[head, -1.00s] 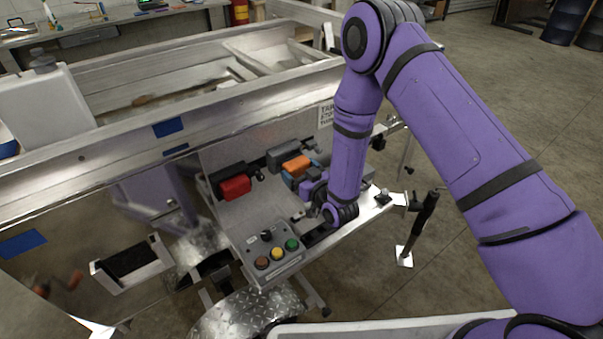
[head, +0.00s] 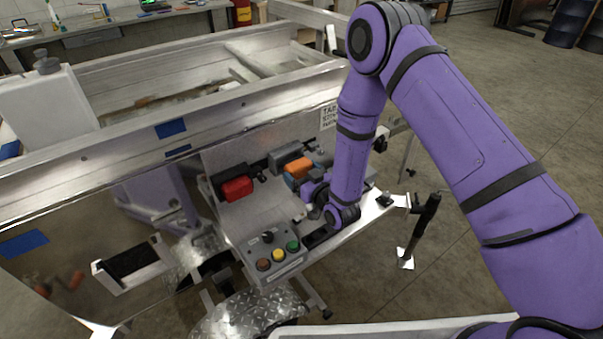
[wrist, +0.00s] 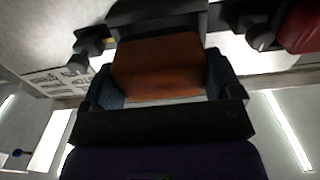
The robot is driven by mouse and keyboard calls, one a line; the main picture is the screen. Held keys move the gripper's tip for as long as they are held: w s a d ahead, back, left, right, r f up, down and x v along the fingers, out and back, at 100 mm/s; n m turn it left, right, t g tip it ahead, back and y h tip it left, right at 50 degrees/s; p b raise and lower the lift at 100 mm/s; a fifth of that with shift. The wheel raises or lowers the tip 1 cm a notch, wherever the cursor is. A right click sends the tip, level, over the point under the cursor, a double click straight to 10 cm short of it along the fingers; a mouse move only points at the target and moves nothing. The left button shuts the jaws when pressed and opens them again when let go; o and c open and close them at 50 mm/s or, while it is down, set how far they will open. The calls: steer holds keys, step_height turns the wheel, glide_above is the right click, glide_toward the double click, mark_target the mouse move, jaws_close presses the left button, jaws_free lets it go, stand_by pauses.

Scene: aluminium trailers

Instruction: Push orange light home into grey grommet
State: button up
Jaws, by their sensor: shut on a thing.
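The orange light (head: 298,167) sits at the grey grommet (head: 289,154) on the trailer panel; it also shows in the wrist view (wrist: 158,68). My gripper (wrist: 165,88) is shut on the orange light, with a blue-padded finger on each side of it. In the wrist view the dark grey grommet (wrist: 158,14) is right against the light's far end. How deep the light sits in it is hidden. In the head view my wrist covers part of the gripper.
A red light (head: 237,189) in a dark mount is left of the orange one. A control box (head: 272,254) with coloured buttons stands in front on the metal shelf. A black-handled jack (head: 425,225) stands at the right. A printed label (head: 328,115) is on the trailer side.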

mark_target(295, 167)
steer(key=shift+x, duration=1.8)
stand_by(0.4)
steer(key=o, duration=0.8)
steer(key=v, duration=1.1)
steer(key=shift+w, duration=0.1)
